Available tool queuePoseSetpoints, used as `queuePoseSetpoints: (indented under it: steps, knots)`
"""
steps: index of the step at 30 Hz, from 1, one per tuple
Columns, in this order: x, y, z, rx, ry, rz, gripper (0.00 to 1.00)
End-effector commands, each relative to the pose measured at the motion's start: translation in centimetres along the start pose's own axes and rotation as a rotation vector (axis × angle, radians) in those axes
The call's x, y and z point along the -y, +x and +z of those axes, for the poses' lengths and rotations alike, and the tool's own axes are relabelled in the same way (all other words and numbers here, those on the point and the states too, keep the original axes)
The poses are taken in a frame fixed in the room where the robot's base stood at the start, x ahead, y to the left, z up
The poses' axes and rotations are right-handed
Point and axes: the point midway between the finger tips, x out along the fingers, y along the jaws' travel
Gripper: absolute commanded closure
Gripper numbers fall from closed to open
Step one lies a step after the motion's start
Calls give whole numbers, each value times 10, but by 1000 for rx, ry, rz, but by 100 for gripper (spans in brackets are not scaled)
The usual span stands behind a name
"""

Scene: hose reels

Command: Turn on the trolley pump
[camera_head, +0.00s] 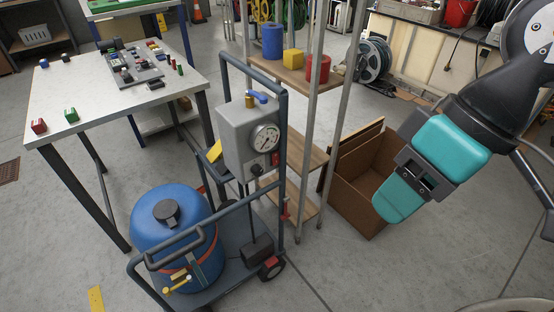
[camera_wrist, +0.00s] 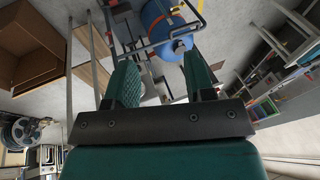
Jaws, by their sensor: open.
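The trolley pump stands in the middle of the head view. It has a blue barrel (camera_head: 172,225) on a dark wheeled frame (camera_head: 283,200) with a grey control box (camera_head: 234,140). The box carries a round gauge (camera_head: 265,138), a small red switch (camera_head: 275,159) on its front and a blue lever (camera_head: 256,96) on top. My gripper (camera_head: 392,206) is to the right of the trolley, apart from it and pointing down. In the wrist view my gripper (camera_wrist: 162,72) is open and empty, with the blue barrel (camera_wrist: 158,22) beyond its fingers.
An open cardboard box (camera_head: 362,190) is on the floor between rack and gripper. A table (camera_head: 60,92) with small parts is at left.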

Motion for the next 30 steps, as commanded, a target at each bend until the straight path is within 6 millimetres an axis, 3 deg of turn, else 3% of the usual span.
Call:
queuePoseSetpoints:
  steps: [1,6,11,17,20,24,30]
  knots:
    - [-1,3,-1,-4,7,-4,63]
    - [-5,41,-22,-65,130,-83,100]
    - [-13,107,-66,-180,433,-287,100]
    - [-39,179,-126,-294,959,-647,100]
    - [-65,212,-150,-325,1252,-846,100]
    - [-117,256,-175,-344,1674,-1138,100]
    - [-193,305,-184,-348,2149,-1497,100]
